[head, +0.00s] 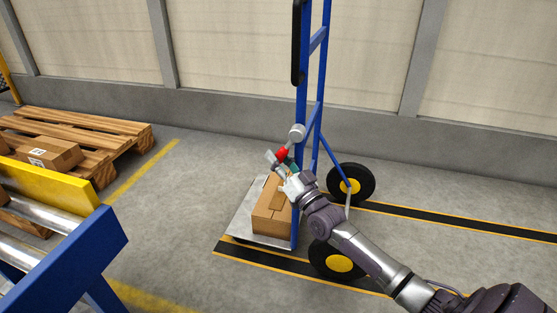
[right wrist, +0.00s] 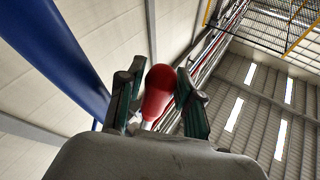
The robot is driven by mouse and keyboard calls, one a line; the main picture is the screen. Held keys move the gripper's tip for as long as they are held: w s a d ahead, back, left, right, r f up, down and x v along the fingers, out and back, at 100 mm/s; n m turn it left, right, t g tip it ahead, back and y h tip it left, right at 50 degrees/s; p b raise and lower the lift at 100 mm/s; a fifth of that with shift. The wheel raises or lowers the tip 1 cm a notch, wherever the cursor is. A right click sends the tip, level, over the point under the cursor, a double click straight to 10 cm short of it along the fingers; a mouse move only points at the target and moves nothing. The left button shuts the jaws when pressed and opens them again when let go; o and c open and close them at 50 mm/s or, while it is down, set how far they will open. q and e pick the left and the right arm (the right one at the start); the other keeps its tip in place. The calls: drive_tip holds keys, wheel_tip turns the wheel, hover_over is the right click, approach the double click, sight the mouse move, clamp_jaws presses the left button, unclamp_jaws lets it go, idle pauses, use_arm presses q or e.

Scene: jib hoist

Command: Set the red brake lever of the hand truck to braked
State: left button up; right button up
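The hand truck (head: 301,95) has a blue frame and stands on the floor in the middle of the head view. Its brake lever has a red knob (head: 281,154), which hangs down and left of a pale round hub (head: 297,131) on the frame. My right gripper (head: 280,162) is at the knob. In the right wrist view, the red knob (right wrist: 160,90) sits between the two spread fingers (right wrist: 160,100), with a small gap on its left and the right finger very close. Contact cannot be told. My left gripper is not in view.
A cardboard box (head: 268,208) stands on the truck's metal toe plate (head: 246,215). Black wheels (head: 352,183) are on its right. A roller conveyor (head: 75,245) with a blue frame and a wooden pallet (head: 90,130) are at left. Floor between them and the truck is clear.

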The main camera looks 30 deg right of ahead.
drive_tip(key=shift+c, duration=0.2)
clamp_jaws()
